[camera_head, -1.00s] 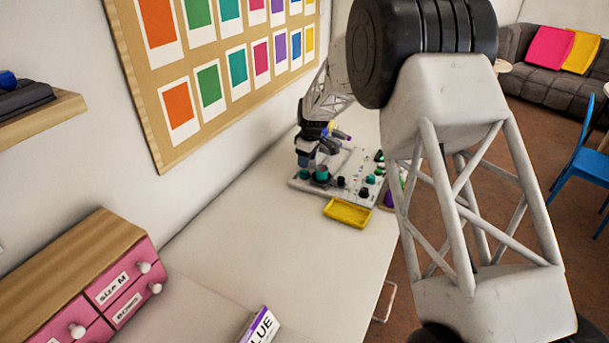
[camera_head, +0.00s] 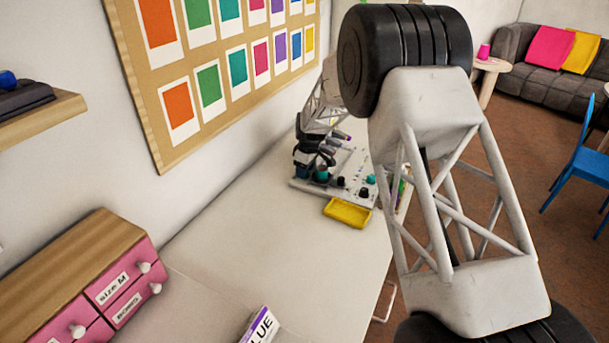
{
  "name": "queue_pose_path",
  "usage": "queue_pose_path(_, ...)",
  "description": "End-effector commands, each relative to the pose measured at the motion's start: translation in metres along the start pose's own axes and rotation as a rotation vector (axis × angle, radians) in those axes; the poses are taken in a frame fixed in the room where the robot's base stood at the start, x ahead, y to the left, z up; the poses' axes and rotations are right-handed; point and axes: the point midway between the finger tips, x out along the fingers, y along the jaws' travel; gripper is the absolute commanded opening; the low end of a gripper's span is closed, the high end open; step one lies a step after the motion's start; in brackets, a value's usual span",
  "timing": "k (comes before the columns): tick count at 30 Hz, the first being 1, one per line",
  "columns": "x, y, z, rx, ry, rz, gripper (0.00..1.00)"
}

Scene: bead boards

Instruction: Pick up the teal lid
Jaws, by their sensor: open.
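My gripper (camera_head: 325,160) is open above the left end of the pale bead board (camera_head: 300,185) at the far end of the table. A small teal round piece (camera_head: 321,176) stands on the board just below the fingers. A third teal piece (camera_head: 372,179) shows at the board's right, by my arm link. The pieces are too small to tell which is a lid. I cannot tell whether the fingers touch the teal piece under them.
A yellow tray (camera_head: 347,213) lies in front of the board. Black pieces (camera_head: 341,181) stand on the board. Pink drawers (camera_head: 120,290) and a box with a purple stripe (camera_head: 260,326) are nearer. The middle of the white table (camera_head: 250,240) is clear.

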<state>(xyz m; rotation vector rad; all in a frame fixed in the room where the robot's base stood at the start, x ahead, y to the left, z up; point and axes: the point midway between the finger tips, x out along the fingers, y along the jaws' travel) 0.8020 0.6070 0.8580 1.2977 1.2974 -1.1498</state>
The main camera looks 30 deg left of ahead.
Motion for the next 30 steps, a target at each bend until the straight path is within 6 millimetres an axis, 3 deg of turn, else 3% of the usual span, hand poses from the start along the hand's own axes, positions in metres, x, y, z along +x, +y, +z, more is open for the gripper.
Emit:
queue_pose_path(17, 0.0013, -0.0001, 0.0000, 0.000, 0.000, 0.000, 0.47)
queue_pose_path(26, 0.0013, -0.0001, 0.0000, 0.000, 0.000, 0.000, 0.02)
queue_pose_path(30, 0.0014, -0.0001, 0.0001, 0.000, 0.000, 0.000, 0.00)
